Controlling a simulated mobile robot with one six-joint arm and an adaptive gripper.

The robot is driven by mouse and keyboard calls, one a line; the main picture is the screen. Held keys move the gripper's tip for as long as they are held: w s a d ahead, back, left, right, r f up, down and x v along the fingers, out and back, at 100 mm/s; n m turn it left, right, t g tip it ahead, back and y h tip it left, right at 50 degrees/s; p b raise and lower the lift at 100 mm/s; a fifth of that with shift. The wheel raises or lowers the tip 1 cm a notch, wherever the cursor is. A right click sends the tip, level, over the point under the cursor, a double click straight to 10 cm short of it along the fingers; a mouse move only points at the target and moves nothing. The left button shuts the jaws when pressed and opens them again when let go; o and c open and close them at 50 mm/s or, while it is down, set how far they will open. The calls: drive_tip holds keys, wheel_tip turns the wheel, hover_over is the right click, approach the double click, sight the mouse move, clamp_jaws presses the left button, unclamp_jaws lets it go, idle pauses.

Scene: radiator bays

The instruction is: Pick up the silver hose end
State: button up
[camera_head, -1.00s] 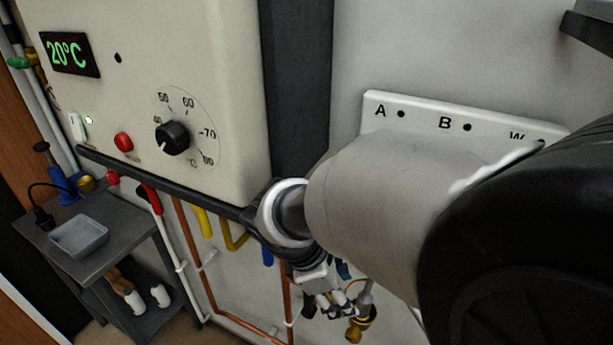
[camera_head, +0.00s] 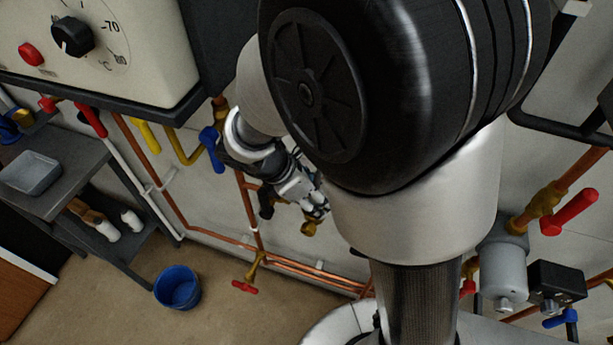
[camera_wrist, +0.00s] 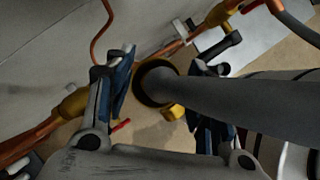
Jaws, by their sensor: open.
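In the wrist view, my gripper (camera_wrist: 168,88) is open, with one blue-padded finger on each side. A grey, silver-looking hose end (camera_wrist: 225,98) runs in from the right and its tip lies between the fingers in the picture. The tip is at a round brass fitting (camera_wrist: 147,97); I cannot tell whether it sits inside it. No finger clearly touches the hose. In the head view, my gripper (camera_head: 314,204) is low by the wall, partly hidden behind my arm. Brass (camera_head: 309,229) shows just below it, and the hose end cannot be made out there.
Copper pipes (camera_head: 205,235) run along the wall around my gripper. A blue-handled valve (camera_head: 212,148) is close to my wrist. A red tap (camera_head: 245,288) and a blue bucket (camera_head: 178,288) are lower down. A grey cart (camera_head: 50,205) stands at the left.

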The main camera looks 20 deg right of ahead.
drive_tip(key=shift+r, duration=0.1)
drive_tip(key=shift+c, duration=0.4)
clamp_jaws()
drive_tip(key=shift+r, duration=0.1)
